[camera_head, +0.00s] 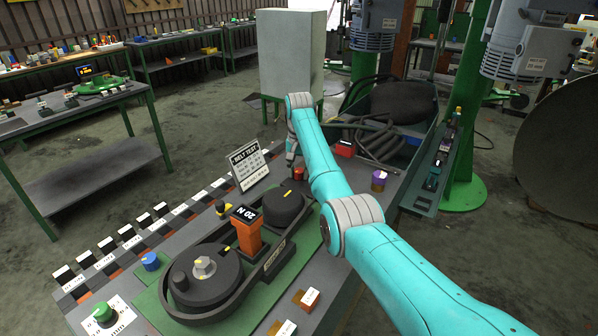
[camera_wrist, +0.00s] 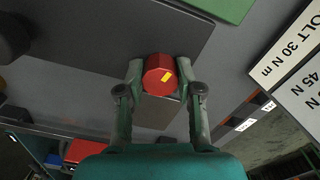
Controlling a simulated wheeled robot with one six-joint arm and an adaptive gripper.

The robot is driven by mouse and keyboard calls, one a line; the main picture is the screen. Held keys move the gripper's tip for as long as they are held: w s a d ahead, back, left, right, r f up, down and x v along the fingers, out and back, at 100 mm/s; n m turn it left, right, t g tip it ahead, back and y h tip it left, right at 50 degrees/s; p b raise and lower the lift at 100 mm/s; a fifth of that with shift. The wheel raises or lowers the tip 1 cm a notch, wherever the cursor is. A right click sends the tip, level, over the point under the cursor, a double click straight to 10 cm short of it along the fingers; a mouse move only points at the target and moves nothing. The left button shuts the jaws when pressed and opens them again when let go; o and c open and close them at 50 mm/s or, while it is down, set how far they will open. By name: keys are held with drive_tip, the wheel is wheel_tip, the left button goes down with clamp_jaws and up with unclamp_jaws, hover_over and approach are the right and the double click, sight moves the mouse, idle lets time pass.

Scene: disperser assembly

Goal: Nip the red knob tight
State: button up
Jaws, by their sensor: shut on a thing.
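The red knob (camera_wrist: 159,75) is a faceted red cap with a yellow mark on its top. In the wrist view it sits between the two fingertips of my gripper (camera_wrist: 160,82), which touch it on both sides. In the head view the red knob (camera_head: 298,173) shows at the fingertips below my wrist, at the back of the bench. My gripper is shut on it. Part of the gripper is hidden behind the arm in the head view.
A belt drive with two dark pulleys (camera_head: 205,280) and an orange gauge reading "20 N" (camera_head: 247,230) stands in front. A "BELT TEST" sign (camera_head: 248,165) stands left of the knob. A purple cup (camera_head: 379,180) and a red box (camera_head: 345,148) are to the right.

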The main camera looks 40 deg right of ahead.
sight(299, 171)
drive_tip(key=shift+m, duration=1.5)
drive_tip(key=o, duration=1.1)
drive_tip(key=shift+o, duration=0.3)
drive_tip(key=shift+r, duration=0.1)
drive_tip(key=shift+r, duration=3.6)
